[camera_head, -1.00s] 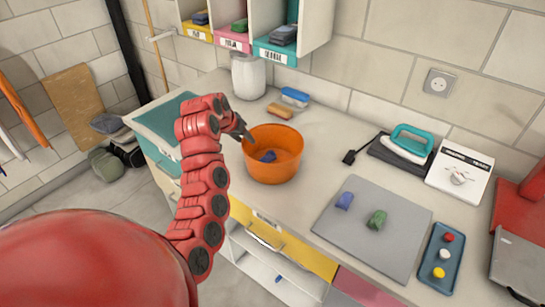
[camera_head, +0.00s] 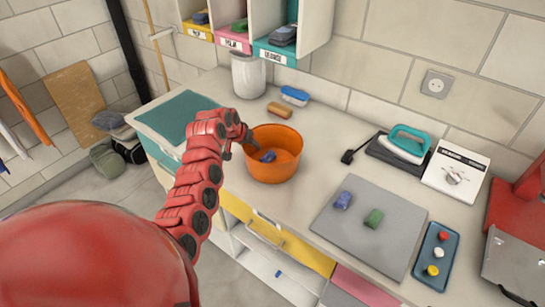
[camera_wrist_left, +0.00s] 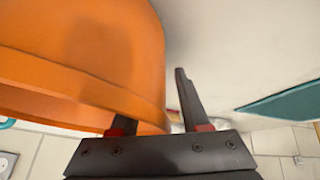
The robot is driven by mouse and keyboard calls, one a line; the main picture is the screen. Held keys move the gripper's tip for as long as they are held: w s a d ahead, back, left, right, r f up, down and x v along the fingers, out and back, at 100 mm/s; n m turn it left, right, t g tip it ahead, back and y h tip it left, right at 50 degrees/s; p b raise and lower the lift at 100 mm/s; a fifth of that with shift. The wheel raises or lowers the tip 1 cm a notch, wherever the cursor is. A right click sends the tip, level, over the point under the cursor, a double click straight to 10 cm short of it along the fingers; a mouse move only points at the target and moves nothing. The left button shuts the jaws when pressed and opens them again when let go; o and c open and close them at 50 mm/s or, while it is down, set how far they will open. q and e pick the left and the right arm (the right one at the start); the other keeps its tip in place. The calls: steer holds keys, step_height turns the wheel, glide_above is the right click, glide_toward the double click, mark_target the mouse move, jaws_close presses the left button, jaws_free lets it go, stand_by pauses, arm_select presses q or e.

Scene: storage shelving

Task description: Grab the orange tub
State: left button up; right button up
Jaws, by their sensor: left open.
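The orange tub (camera_head: 270,173) stands upright on the counter near its back left part, with a small blue item (camera_head: 267,157) inside. My left gripper (camera_head: 247,146) is at the tub's left rim, pointing down. In the left wrist view the tub's wall (camera_wrist_left: 85,50) fills the upper left. One finger of the open gripper (camera_wrist_left: 155,110) passes behind the tub's rim and its tip is hidden. The other finger is outside the wall, with a visible gap to it. My right gripper is not in view.
A grey mat (camera_head: 368,228) with a blue and a green item lies right of the tub. An iron (camera_head: 405,145), a white scale (camera_head: 455,173) and a blue tray (camera_head: 436,256) are further right. A white canister (camera_head: 248,76) stands behind. Cubbies (camera_head: 315,30) hang above.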

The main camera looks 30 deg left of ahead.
arm_select(q)
jaws_close()
stand_by(0.5)
